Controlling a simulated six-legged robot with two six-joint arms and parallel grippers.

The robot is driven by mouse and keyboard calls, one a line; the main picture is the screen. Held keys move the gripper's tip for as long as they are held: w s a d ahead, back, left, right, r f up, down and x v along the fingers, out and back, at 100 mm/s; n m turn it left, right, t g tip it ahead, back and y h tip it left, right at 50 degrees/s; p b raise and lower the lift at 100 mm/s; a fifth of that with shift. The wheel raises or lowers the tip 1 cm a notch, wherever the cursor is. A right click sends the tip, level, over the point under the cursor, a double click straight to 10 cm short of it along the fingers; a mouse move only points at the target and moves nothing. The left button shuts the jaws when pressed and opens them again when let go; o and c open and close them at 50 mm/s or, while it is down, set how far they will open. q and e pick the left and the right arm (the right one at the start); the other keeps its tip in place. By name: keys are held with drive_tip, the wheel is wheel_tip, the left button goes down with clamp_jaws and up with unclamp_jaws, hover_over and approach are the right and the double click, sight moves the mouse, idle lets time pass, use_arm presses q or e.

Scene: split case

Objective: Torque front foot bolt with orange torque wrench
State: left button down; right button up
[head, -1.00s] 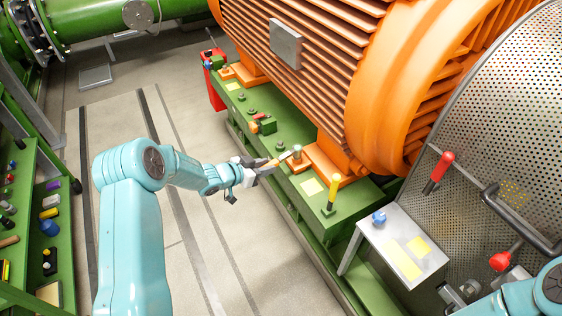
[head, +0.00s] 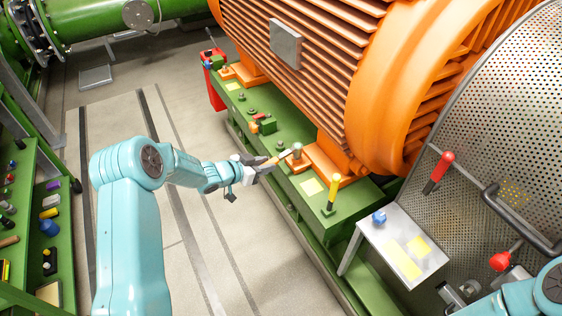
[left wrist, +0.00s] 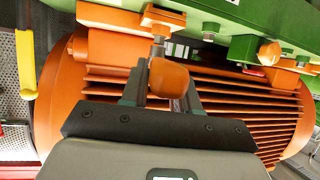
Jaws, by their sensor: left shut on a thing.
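My left gripper (head: 268,164) is shut on the orange torque wrench (head: 273,161) beside the front motor foot (head: 322,160). In the left wrist view the wrench's orange handle (left wrist: 168,78) sits between the two fingers of the gripper (left wrist: 165,92). A grey metal end (head: 297,152) of the wrench is at the foot bolt; the bolt itself is largely hidden. In the left wrist view a metal shaft (left wrist: 158,45) stands near the orange foot (left wrist: 160,18). I cannot tell whether the socket is seated.
The large orange motor (head: 330,70) stands on a green base (head: 350,203). A yellow-handled tool (head: 333,190) stands upright on the base. A grey side table (head: 405,245) holds a blue item (head: 379,217). A green tool shelf (head: 30,170) is at the left. The floor between is clear.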

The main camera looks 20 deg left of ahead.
use_arm(q)
drive_tip(key=shift+r, duration=0.25)
drive_tip(key=shift+r+p, duration=1.15)
drive_tip(key=shift+r, duration=0.3)
